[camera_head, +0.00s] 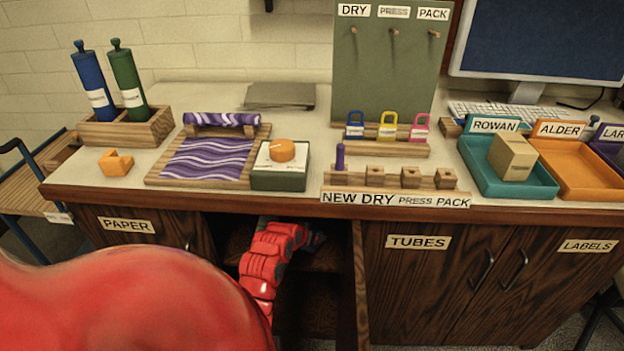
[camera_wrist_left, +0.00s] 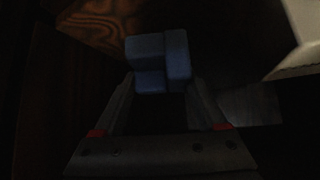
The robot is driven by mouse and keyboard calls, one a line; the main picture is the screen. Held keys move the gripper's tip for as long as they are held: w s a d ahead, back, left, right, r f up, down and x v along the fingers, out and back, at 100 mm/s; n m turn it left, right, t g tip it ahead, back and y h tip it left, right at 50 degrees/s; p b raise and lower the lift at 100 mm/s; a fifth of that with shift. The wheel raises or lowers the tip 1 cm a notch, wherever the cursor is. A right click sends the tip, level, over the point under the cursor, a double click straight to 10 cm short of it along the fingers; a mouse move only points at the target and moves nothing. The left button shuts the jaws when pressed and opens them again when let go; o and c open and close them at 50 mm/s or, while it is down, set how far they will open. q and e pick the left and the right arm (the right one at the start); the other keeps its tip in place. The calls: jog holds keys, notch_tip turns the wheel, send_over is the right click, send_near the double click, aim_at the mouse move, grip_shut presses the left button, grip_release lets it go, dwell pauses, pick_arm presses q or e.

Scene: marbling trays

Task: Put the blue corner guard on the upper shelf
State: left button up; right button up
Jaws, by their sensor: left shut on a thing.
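The blue corner guard (camera_wrist_left: 150,62) is a stepped blue block. It sits between the two fingers of my left gripper (camera_wrist_left: 158,82) in the left wrist view, which is dark. My left gripper is shut on it. In the head view my red left arm reaches into an open cabinet bay under the counter, and a dark shelf board (camera_head: 308,261) shows beside it. The guard cannot be made out in the head view. Whether it touches a shelf is too dark to tell. My right gripper is not in view.
The open bay lies between the PAPER door (camera_head: 127,225) and an upright wooden panel (camera_head: 356,285). The counter edge (camera_head: 250,202) runs above it. A pale object (camera_wrist_left: 298,45) is at the right of the wrist view. An orange corner guard (camera_head: 115,163) lies on the counter.

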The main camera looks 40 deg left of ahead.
pick_arm(q)
jog(key=shift+w+a+f, duration=0.2)
jog(key=shift+w+a, duration=0.5)
jog(key=shift+w, duration=0.25)
jog(key=shift+f, duration=1.65)
jog(key=shift+f+b, duration=0.1)
jog(key=shift+b, duration=0.2)
jog(key=o, duration=1.3)
jog(key=shift+r, duration=0.2)
jog(key=p+v, duration=0.1)
jog(key=v, duration=1.1)
jog(key=shift+s+f, duration=0.1)
jog(key=shift+f, duration=0.05)
